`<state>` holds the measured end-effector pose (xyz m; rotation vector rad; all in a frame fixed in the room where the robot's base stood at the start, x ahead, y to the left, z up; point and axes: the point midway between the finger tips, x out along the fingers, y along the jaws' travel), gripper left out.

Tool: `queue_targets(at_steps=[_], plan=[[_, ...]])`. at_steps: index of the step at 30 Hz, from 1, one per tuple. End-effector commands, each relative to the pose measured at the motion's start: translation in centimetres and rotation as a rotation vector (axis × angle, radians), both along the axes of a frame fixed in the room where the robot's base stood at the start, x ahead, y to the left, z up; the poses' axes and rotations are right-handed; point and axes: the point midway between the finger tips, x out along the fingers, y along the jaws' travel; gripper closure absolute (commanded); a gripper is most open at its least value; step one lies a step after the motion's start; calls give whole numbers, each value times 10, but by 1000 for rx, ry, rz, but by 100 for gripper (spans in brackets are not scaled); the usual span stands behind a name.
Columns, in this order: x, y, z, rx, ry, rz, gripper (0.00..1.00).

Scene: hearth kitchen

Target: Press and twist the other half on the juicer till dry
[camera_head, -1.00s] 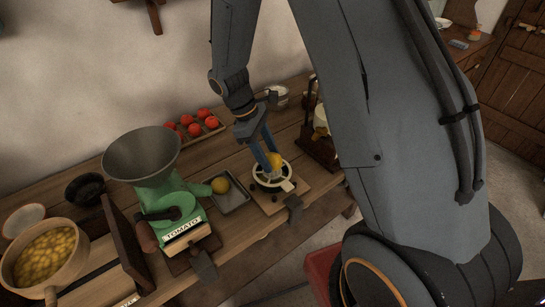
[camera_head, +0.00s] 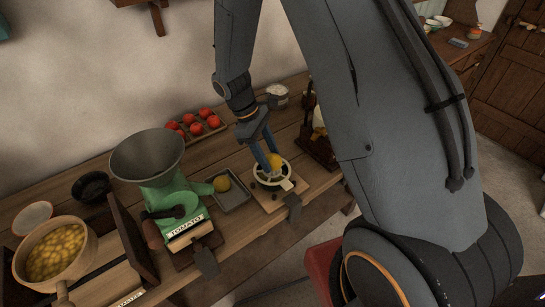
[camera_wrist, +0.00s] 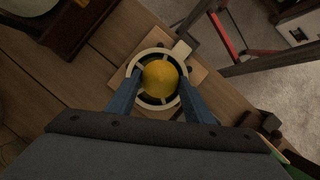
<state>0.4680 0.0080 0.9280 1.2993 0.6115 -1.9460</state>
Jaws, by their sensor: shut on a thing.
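A yellow citrus half (camera_wrist: 160,79) sits over the middle of the round pale juicer (camera_wrist: 146,55). In the head view the citrus half (camera_head: 274,160) shows between my blue fingers, and the juicer (camera_head: 287,171) stands on a wooden board. My gripper (camera_wrist: 157,92) points down and is shut on the citrus half, one finger on each side. The juicer's cone is hidden under the fruit.
A green tomato mill (camera_head: 170,200) with a grey funnel stands left of the tray. A tray of tomatoes (camera_head: 198,127) lies behind. A pot of yellow pieces (camera_head: 55,252) is at far left. A dark wooden stand (camera_head: 318,146) is close on the juicer's right.

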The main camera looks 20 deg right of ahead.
Motion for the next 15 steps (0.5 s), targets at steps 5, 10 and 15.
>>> queue_targets(at_steps=[5, 10, 15], plan=[[0, 0, 0, 0, 2, 278, 84], [2, -1, -3, 1, 1, 473, 84], [3, -1, -3, 1, 0, 382, 84]])
